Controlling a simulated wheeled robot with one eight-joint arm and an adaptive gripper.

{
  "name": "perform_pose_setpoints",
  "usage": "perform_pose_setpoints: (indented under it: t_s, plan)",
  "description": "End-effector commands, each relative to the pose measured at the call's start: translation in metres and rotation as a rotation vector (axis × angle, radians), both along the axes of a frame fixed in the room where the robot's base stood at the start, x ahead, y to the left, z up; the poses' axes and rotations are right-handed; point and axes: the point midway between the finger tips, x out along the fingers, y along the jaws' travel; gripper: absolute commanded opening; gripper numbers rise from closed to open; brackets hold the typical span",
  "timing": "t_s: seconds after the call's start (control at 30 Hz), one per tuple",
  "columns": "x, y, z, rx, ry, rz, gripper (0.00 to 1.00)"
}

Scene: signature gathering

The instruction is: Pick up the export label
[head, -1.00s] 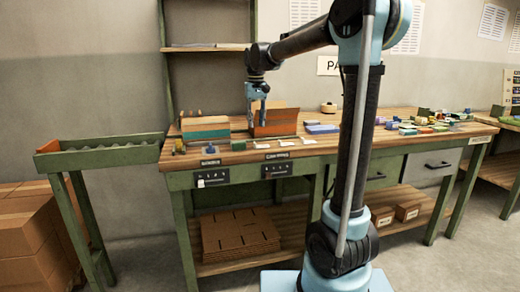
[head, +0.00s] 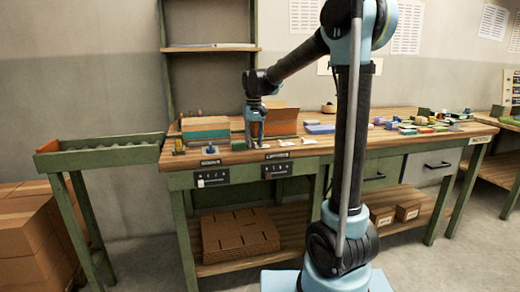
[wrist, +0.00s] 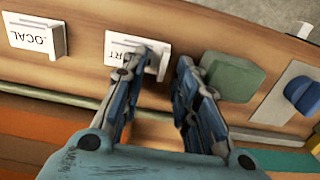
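The export label is a small white card (wrist: 122,46) with black print, of which I read only the end, "RT". It sits near the bench's front edge in the wrist view, partly covered by one finger of my gripper (wrist: 160,62). My gripper (head: 255,142) is low over the workbench's front part, fingers apart. In the wrist view one finger overlaps the label's right part, and the other is to its right. I cannot tell whether they touch it. Nothing shows held between the fingers.
A white "LOCAL" card (wrist: 35,38) stands left of the label in the wrist view. A green block (wrist: 230,78) is close beside the right finger, with a blue knob (wrist: 302,94) farther right. Orange and teal stacks (head: 205,128) stand behind on the workbench (head: 330,148).

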Motion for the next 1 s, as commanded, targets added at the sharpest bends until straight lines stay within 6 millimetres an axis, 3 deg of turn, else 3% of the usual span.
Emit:
perform_pose_setpoints:
  t_s: [0.1, 0.2, 0.3, 0.73, 1.0]
  plan:
    - [0.000, 0.000, 0.000, 0.000, 0.000, 0.000, 0.28]
    - [0.000, 0.000, 0.000, 0.000, 0.000, 0.000, 0.11]
    - [0.000, 0.000, 0.000, 0.000, 0.000, 0.000, 0.00]
    - [0.000, 0.000, 0.004, 0.000, 0.000, 0.001, 0.00]
    - [0.000, 0.000, 0.043, 0.000, 0.000, 0.001, 0.00]
